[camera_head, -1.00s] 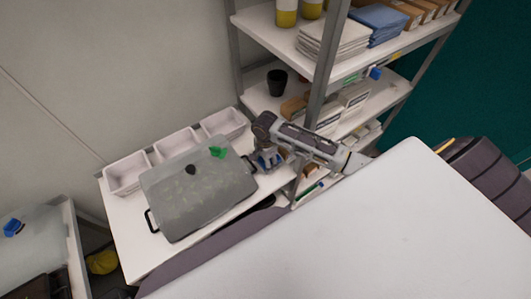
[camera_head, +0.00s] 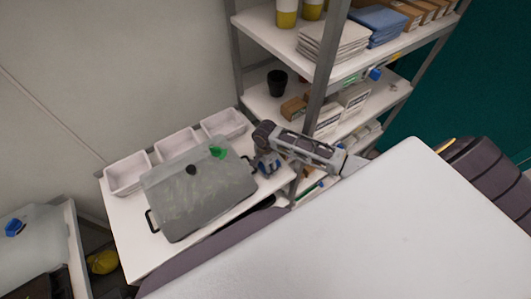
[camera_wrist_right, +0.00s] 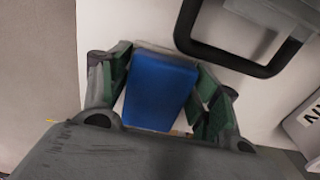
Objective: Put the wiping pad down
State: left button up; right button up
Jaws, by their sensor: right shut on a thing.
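The blue wiping pad (camera_wrist_right: 160,90) is between the fingers of my right gripper (camera_wrist_right: 163,72) in the right wrist view. The gripper is shut on it. In the head view my right gripper (camera_head: 267,165) is at the right end of the white bench (camera_head: 130,238), just right of the large grey lidded box. A little blue shows there, but the pad is mostly hidden. I cannot tell whether the pad touches the bench top. My left gripper is not in view.
The grey box (camera_head: 205,205) has black handles, one close to the pad in the wrist view (camera_wrist_right: 190,35). White trays (camera_head: 176,144) line the wall. A shelf rack (camera_head: 325,85) stands right behind the arm.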

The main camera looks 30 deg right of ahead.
jog(key=shift+f, duration=0.1)
jog(key=o, duration=1.1)
jog(key=shift+o, duration=0.2)
notch_tip(320, 180, up, 12)
jog(key=b, duration=0.1)
dwell(1.0)
